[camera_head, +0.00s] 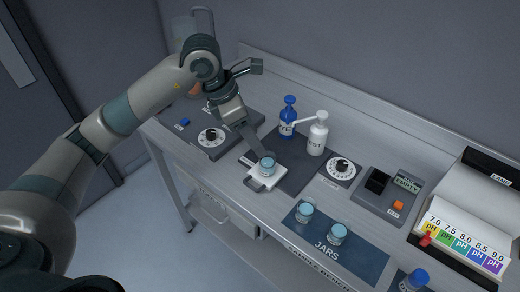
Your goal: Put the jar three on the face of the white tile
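Two similar jars, a left one (305,211) and a right one (338,234), stand on the dark blue mat marked JARS (362,262). No jar number is readable. My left gripper (258,153) reaches down from the upper left, its tip beside the jar on the tile. I cannot tell whether it touches the jar or how far its fingers are apart. My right gripper is out of view.
A blue bottle (288,122) and a white pump bottle (318,138) stand behind the tile. Dials (341,170) flank the tile area. A grey device reading EMPTY (379,203) and a pH colour chart (462,247) are to the right. A blue-capped bottle (416,280) stands at the front right.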

